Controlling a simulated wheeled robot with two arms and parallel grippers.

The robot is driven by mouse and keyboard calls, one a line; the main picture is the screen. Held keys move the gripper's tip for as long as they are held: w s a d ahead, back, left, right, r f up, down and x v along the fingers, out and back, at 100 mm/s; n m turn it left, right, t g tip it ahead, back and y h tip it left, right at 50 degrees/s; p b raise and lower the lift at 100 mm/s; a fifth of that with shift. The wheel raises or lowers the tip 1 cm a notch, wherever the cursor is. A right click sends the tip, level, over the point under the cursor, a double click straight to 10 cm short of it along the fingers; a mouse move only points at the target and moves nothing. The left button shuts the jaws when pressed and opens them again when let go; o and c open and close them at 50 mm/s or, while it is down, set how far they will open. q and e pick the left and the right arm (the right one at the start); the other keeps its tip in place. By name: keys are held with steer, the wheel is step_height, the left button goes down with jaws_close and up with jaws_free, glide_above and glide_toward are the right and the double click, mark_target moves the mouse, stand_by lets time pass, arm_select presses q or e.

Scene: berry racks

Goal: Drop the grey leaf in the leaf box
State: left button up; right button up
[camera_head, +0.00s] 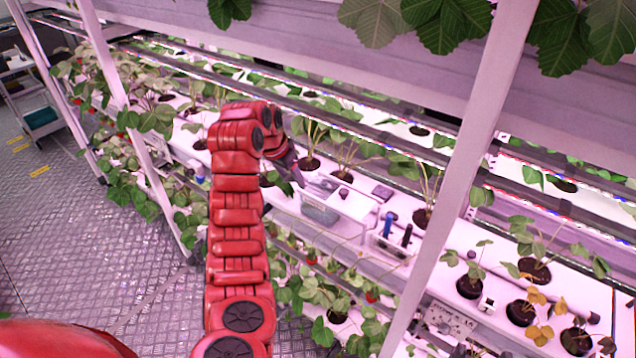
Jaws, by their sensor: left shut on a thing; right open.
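My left gripper (296,176) is at the end of the red arm in the middle of the picture. It is shut, low over the white shelf, just left of a clear-walled box. A small dark grey-green leaf (283,185) shows at its fingertips; it looks held, though the contact is too small to see clearly. The clear box (348,228) stands on the shelf with its top open, and I take it for the leaf box. The gripper and leaf are at its left end, not clearly over its opening. My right gripper is not in view.
A small holder with a blue and a black tool (388,224) stands right of the box. Potted plants line the shelf, including one with yellowed leaves (537,298). A slanted white post (462,165) crosses in front of the rack. The metal floor (80,215) at left is clear.

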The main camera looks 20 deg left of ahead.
arm_select(q)
steer(key=w+d+f, duration=0.4)
steer(key=d, duration=0.1)
steer(key=shift+w+d+f+b, duration=0.15)
steer(key=shift+w+d+b, duration=0.1)
steer(key=shift+w+b, duration=0.15)
stand_by(0.3)
steer(key=shift+f, duration=0.1)
steer(key=shift+f+b, duration=0.5)
steer(key=shift+b, duration=0.1)
steer(key=o, duration=1.3)
steer(key=shift+c, duration=0.2)
